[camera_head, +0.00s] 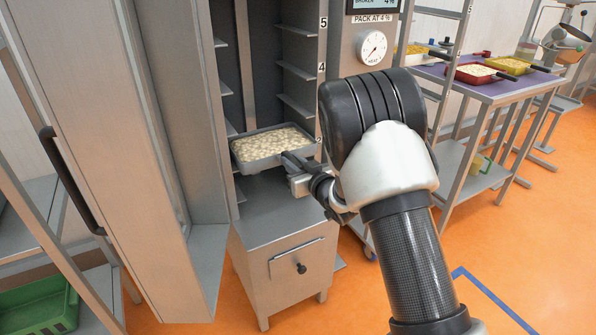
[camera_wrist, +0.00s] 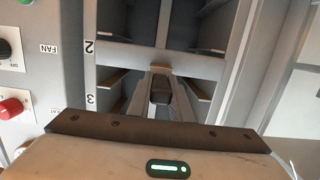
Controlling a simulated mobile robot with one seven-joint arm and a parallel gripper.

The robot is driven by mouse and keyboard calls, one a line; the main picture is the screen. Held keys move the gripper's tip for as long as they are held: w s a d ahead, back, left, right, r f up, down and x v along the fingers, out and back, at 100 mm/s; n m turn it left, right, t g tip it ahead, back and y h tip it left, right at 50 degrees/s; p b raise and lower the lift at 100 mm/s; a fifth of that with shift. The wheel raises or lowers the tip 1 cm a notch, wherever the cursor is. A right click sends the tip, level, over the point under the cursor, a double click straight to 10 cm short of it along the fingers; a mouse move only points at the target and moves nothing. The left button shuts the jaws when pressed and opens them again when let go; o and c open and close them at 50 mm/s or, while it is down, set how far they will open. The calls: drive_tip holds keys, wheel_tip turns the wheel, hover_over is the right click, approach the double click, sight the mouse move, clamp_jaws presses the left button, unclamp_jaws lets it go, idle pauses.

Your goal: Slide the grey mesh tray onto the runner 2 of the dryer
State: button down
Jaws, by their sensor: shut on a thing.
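The grey mesh tray (camera_head: 242,157) holds a layer of pale pieces and looks about level in the head view. It is at the dryer's open front, above the lower cabinet, near a partly covered label that looks like 2 (camera_head: 319,140). My gripper (camera_head: 292,159) is shut on the tray's near right side. The dryer (camera_head: 298,58) has paired side runners with labels 4 and 5 higher up. The wrist view shows labels 2 (camera_wrist: 89,46) and 3 (camera_wrist: 90,99) beside runners. Whether the tray's edges rest on runner 2 is hidden.
The dryer's door (camera_head: 120,110) stands open at the left. A dial panel (camera_head: 372,47) is right of the opening. A purple-topped table (camera_head: 490,88) with red and yellow trays stands further right. A green crate (camera_head: 40,308) is at the lower left. Orange floor is clear at the right.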

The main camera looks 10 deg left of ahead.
drive_tip(key=shift+r+b+x, duration=0.25)
drive_tip(key=shift+x, duration=1.05)
drive_tip(key=shift+r+b+x, duration=0.2)
drive_tip(key=shift+b+x, duration=0.05)
drive_tip(key=shift+x, duration=1)
drive_tip(key=shift+r+b+x, duration=0.25)
drive_tip(key=shift+x, duration=1.05)
drive_tip(key=shift+f, duration=0.5)
drive_tip(key=c, duration=1.5)
unclamp_jaws()
drive_tip(key=shift+c, duration=0.2)
drive_tip(key=shift+f, duration=0.25)
drive_tip(key=p+v, duration=0.1)
drive_tip(key=v, duration=0.7)
drive_tip(key=p+v, duration=0.2)
drive_tip(key=v, duration=0.7)
drive_tip(key=shift+s+r, duration=0.2)
drive_tip(key=shift+r, duration=0.05)
drive_tip(key=shift+d+r, duration=0.1)
